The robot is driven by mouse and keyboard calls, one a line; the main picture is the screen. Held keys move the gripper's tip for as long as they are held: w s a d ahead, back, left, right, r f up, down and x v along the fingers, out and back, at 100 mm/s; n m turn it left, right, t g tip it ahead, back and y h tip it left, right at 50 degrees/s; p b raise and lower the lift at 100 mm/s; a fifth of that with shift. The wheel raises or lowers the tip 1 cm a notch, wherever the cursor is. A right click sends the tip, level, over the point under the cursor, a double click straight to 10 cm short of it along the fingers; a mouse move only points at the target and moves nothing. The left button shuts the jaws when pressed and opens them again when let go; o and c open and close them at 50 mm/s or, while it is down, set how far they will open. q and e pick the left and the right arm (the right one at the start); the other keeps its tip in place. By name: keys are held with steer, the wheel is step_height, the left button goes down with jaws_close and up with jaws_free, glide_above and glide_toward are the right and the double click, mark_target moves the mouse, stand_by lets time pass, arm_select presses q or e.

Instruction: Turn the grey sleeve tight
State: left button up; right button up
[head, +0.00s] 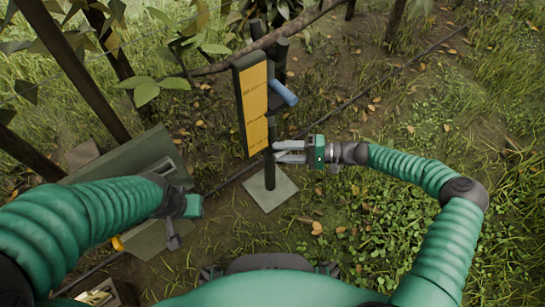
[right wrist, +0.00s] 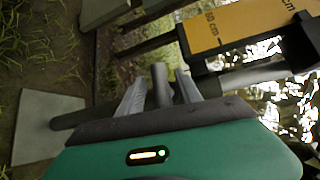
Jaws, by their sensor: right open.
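A dark upright post (head: 270,174) stands on a pale square base plate (head: 271,190). My right gripper (head: 277,152) reaches it from the right, with its fingers level and apart at the post, just below the yellow board. In the right wrist view, a short grey cylinder (right wrist: 160,78) shows between the open fingers (right wrist: 160,95), in front of the post (right wrist: 75,118). It may be the grey sleeve or a part of it; I cannot tell whether the fingers touch it. My left gripper (head: 173,236) hangs at the lower left, away from the post; its jaws are unclear.
A yellow board (head: 253,105) with a dark edge and centimetre marks is fixed to the post. A blue cylinder (head: 283,93) sticks out to its right. A grey-green case (head: 135,165) lies at left. A dark line (head: 350,103) crosses the ground. Leafy ground at right is open.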

steer(key=a, duration=0.2)
steer(key=a+b, duration=0.1)
steer(key=shift+w+f, duration=0.2)
steer(key=shift+w, duration=0.05)
jaws_close()
